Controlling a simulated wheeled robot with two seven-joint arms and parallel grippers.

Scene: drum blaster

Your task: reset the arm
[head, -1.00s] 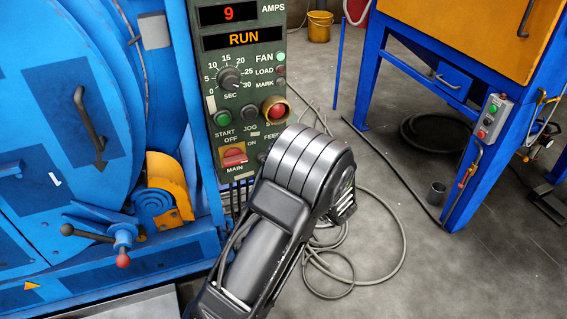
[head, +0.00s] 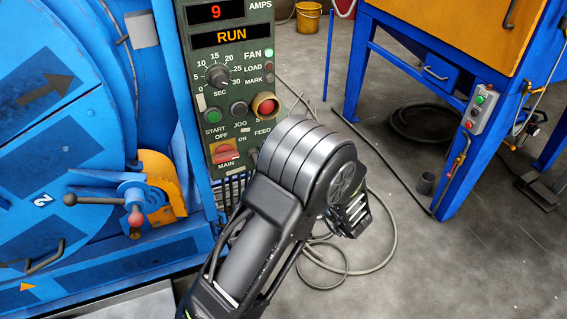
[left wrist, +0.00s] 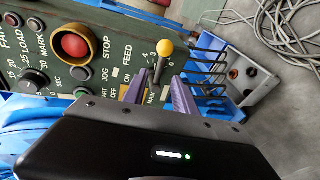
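The green control panel (head: 230,120) of the blue drum machine (head: 60,130) shows 9 AMPS and RUN. In the left wrist view, a lever with a yellow ball knob (left wrist: 165,47) stands by the FEED label. My left gripper (left wrist: 157,84) has its two purple fingers apart. The lever rises between them as seen; I cannot tell whether either touches it. In the head view my left arm covers the FEED lever. The red STOP button (head: 265,105) also shows in the left wrist view (left wrist: 76,45). My right gripper is not in view.
The red main switch (head: 226,152) sits low on the panel. A clamp handle (head: 75,199) with an orange bracket (head: 160,180) is at the drum's front. Cables (head: 345,265) lie on the floor. An orange-and-blue cabinet (head: 450,70) stands right, with open floor between.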

